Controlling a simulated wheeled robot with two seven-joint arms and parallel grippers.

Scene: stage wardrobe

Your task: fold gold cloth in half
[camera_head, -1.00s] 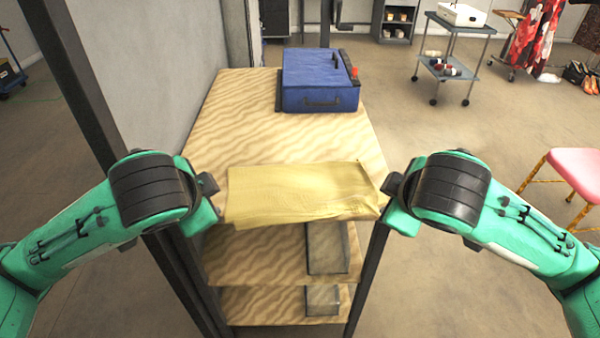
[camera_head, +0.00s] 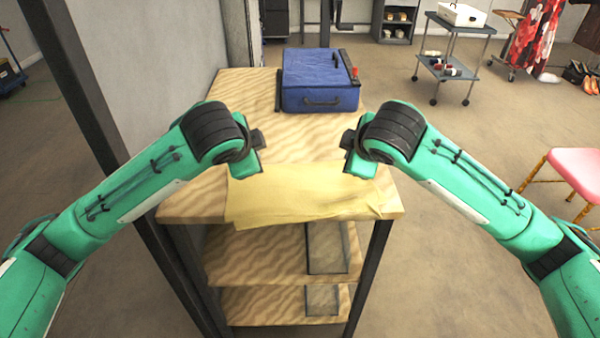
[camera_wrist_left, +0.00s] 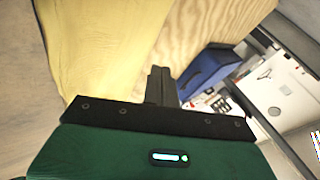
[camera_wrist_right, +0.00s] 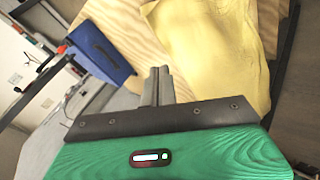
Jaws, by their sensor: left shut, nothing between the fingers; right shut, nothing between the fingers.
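The gold cloth (camera_head: 298,194) lies at the front of the wooden top shelf (camera_head: 300,135), a wide, shallow strip with a slightly rumpled right end. Its near edge reaches the shelf's front edge and seems to hang over it. My left gripper (camera_head: 258,140) is above the cloth's far left part, shut and empty. My right gripper (camera_head: 349,142) is above its far right part, also shut and empty. In the left wrist view the cloth (camera_wrist_left: 100,45) lies left of the closed fingers (camera_wrist_left: 160,82). In the right wrist view the cloth (camera_wrist_right: 215,50) lies right of the closed fingers (camera_wrist_right: 158,82).
A blue case (camera_head: 318,80) stands at the back of the shelf. Bare wood lies between it and the cloth. A dark post (camera_head: 80,75) rises at the left. Clear bins (camera_head: 327,248) sit on the lower shelf. A pink stool (camera_head: 578,168) stands at the right.

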